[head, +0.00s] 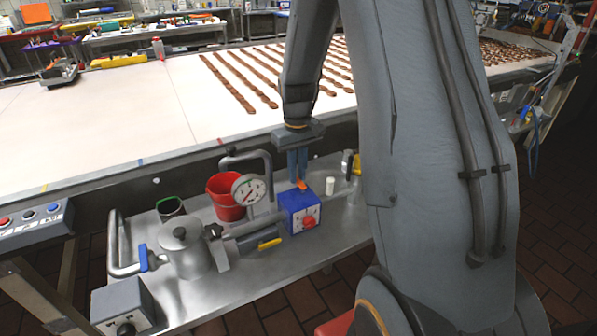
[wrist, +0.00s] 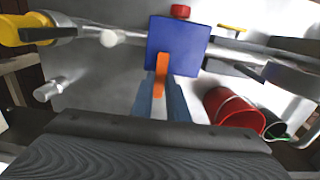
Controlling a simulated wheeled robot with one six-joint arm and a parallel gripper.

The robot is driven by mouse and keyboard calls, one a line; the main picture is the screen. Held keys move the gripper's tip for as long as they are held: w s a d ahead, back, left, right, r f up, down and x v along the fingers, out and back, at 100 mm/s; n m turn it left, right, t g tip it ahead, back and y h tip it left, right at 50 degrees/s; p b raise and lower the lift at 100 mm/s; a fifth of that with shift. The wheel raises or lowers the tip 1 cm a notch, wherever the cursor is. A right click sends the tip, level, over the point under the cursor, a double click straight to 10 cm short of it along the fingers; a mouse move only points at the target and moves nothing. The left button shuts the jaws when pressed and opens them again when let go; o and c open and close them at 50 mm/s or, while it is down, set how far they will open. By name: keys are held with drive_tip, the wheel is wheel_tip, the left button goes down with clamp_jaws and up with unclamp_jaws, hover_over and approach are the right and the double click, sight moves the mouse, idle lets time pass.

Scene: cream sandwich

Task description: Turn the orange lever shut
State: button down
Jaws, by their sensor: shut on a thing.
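The orange lever (head: 302,185) sits at the top of a blue box (head: 297,213) that has a red knob on its front. In the wrist view the orange lever (wrist: 161,74) stands between my gripper's fingers, with its upper end reaching over the edge of the blue box (wrist: 177,45). My gripper (head: 298,178) points down from above with its bluish-grey fingers closed around the lever. In the wrist view my gripper (wrist: 160,88) hides part of the lever's lower end.
A pressure gauge (head: 248,189), a red bucket (head: 226,196) and a grey pot (head: 185,249) stand left of the box on the metal shelf (head: 245,288). The conveyor (head: 120,120) runs behind, above the shelf.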

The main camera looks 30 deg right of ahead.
sight(298, 180)
idle(0.3)
drive_tip(key=c, duration=1.7)
unclamp_jaws()
drive_tip(key=shift+r+b, duration=1.05)
drive_tip(key=shift+r, duration=2.85)
drive_tip(key=shift+m+t, duration=0.3)
drive_tip(key=shift+t, duration=0.4)
drive_tip(key=s+a+f, duration=0.1)
drive_tip(key=s+a, duration=0.2)
drive_tip(key=s, duration=0.3)
drive_tip(key=s+a+f, duration=0.1)
drive_tip(key=s+a, duration=0.3)
drive_tip(key=s, duration=0.2)
drive_tip(key=s+a+f, duration=0.1)
drive_tip(key=s+a, duration=0.3)
drive_tip(key=s, duration=0.2)
drive_tip(key=shift+a+f, duration=0.15)
drive_tip(key=shift+f, duration=0.1)
